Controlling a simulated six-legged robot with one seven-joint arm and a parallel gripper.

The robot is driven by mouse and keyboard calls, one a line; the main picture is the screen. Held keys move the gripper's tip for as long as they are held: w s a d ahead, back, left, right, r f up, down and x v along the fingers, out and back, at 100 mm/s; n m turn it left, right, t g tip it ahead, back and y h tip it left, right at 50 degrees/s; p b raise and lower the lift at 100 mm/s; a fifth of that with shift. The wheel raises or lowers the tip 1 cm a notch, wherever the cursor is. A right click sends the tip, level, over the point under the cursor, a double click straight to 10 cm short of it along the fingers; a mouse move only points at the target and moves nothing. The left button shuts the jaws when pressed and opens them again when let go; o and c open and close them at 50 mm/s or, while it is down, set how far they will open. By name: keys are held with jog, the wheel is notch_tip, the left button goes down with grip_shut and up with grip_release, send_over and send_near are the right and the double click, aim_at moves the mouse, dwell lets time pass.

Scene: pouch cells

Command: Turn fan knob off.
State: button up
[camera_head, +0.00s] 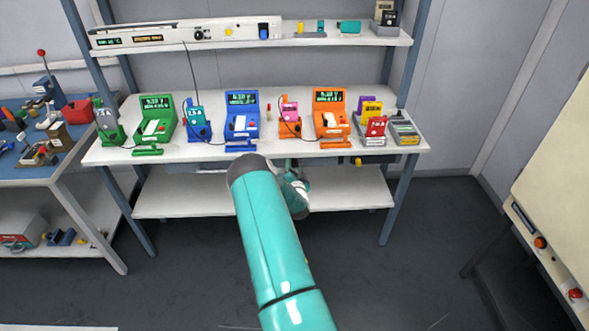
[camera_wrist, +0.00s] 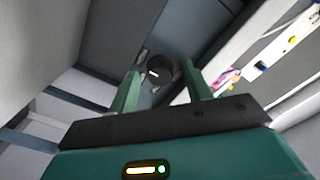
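I cannot tell for sure which control is the fan knob. A long white panel (camera_head: 180,35) on the upper shelf carries a round yellow knob (camera_head: 228,32) and a blue switch (camera_head: 263,32). Another small yellow knob (camera_head: 357,161) sits under the front edge of the bench. My gripper (camera_wrist: 160,72) shows in the wrist view with its two green fingers apart and nothing seen held between them. In the head view my teal arm reaches toward the bench front, and the gripper is mostly hidden behind it. No contact with any knob is visible.
The white bench (camera_head: 215,150) holds several coloured testers, including a green one (camera_head: 155,118), a blue one (camera_head: 242,115) and an orange one (camera_head: 331,113). A blue-topped table (camera_head: 62,172) stands left. A cream cabinet (camera_head: 560,180) with buttons stands right. Floor between is clear.

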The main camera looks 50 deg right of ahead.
jog(key=c, duration=0.9)
jog(key=shift+o, duration=0.2)
